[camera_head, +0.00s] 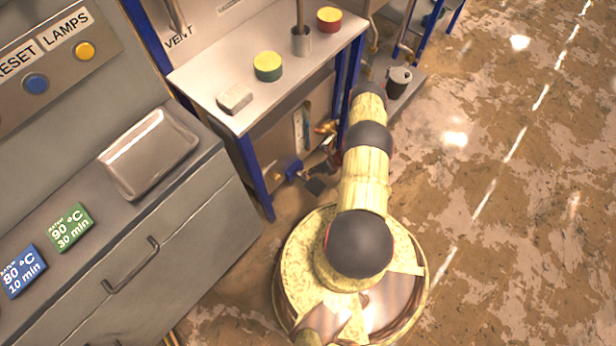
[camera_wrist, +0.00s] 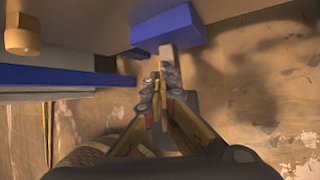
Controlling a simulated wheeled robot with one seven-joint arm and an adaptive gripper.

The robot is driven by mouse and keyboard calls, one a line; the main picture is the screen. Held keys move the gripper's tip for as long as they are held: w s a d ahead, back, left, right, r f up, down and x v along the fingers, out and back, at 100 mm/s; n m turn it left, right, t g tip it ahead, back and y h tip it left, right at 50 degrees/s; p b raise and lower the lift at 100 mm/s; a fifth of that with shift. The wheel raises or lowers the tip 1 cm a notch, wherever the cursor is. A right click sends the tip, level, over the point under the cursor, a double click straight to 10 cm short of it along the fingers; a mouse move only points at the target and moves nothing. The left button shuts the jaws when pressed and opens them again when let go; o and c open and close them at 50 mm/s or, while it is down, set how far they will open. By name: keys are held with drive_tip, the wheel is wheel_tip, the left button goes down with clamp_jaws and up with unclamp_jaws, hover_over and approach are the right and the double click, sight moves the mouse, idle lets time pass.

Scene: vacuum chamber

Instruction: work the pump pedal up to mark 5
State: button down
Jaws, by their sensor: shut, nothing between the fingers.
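My gripper (camera_wrist: 162,75) is shut and empty in the wrist view. Its fingertips are close to the lower edge of a blue block (camera_wrist: 168,24); I cannot tell whether they touch it. This block may be part of the pump pedal, but I cannot be sure. In the head view a blue fitting with a brass part (camera_head: 291,171) sits low under the bench, left of my arm's far end. A narrow pale gauge strip (camera_head: 302,128) stands above it; its marks are too small to read. My arm hides part of this area.
A bench (camera_head: 215,90) on blue legs (camera_head: 252,178) stands over this spot, with a yellow-green round block (camera_head: 267,66) on top. A blue beam (camera_wrist: 60,76) and a brass fitting (camera_wrist: 22,36) lie left of my gripper. The floor (camera_head: 510,200) to the right is clear.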

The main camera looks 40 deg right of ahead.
drive_tip(key=shift+s+a+f, duration=0.1)
drive_tip(key=shift+s+f, duration=0.05)
drive_tip(key=shift+f, duration=0.35)
drive_tip(key=shift+s+a+f, duration=0.1)
drive_tip(key=shift+s+f, duration=0.05)
drive_tip(key=shift+f, duration=0.3)
idle(0.7)
drive_tip(key=shift+r, duration=0.1)
drive_tip(key=shift+w+r+p, duration=0.1)
drive_tip(key=shift+r+p, duration=0.55)
drive_tip(key=shift+r, duration=0.45)
drive_tip(key=shift+w+d+r+p, duration=0.1)
drive_tip(key=shift+r+p, duration=0.1)
drive_tip(key=shift+r, duration=0.25)
drive_tip(key=shift+w+r+p, duration=0.1)
drive_tip(key=shift+r+p, duration=0.05)
drive_tip(key=shift+r, duration=0.25)
drive_tip(key=shift+r, duration=0.25)
drive_tip(key=r+p, duration=0.1)
drive_tip(key=r, duration=0.2)
drive_tip(key=r+p, duration=0.1)
drive_tip(key=shift+w+r+p, duration=0.3)
